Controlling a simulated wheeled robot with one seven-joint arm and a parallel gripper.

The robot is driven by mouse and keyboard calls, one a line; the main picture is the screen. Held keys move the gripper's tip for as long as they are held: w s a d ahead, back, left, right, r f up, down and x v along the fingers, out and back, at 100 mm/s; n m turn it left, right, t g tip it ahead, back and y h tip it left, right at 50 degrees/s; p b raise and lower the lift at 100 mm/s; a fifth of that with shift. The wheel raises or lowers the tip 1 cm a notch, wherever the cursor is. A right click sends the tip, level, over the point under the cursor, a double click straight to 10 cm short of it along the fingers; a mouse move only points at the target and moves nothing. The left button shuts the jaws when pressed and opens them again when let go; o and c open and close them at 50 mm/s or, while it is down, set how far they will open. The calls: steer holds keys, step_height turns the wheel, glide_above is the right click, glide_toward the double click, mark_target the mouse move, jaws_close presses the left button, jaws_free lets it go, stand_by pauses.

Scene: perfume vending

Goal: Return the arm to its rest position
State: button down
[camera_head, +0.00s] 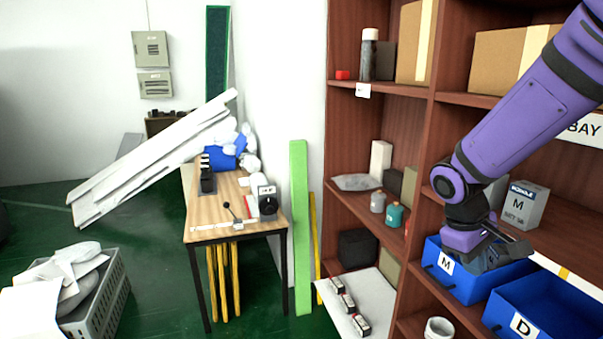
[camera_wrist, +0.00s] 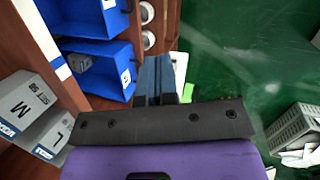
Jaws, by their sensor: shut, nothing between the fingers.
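My purple arm (camera_head: 530,112) reaches in from the upper right of the head view, in front of the wooden shelf (camera_head: 431,190). My gripper (camera_head: 494,258) is at its lower end, over the blue bin marked M (camera_head: 462,285). In the wrist view my gripper (camera_wrist: 155,78) is shut and empty, its dark fingers side by side. Beyond and below the fingers are the green floor (camera_wrist: 225,55) and the shelf's edge. Part of the M bin is hidden behind my gripper in the head view.
A blue bin marked D (camera_head: 548,308) stands right of the M bin. A grey box marked M (camera_head: 523,205) stands on the shelf close to my arm. A white board with small boxes (camera_head: 349,306) juts out at the lower left of the shelf. A wooden table (camera_head: 226,200) stands further left.

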steer(key=s+a+r+m+t+y, duration=0.2)
steer(key=s+r+m+t+y, duration=0.2)
steer(key=s+r, duration=1.1)
steer(key=shift+s+r+m+t, duration=0.15)
steer(key=shift+s+m+t, duration=0.5)
steer(key=shift+t, duration=0.45)
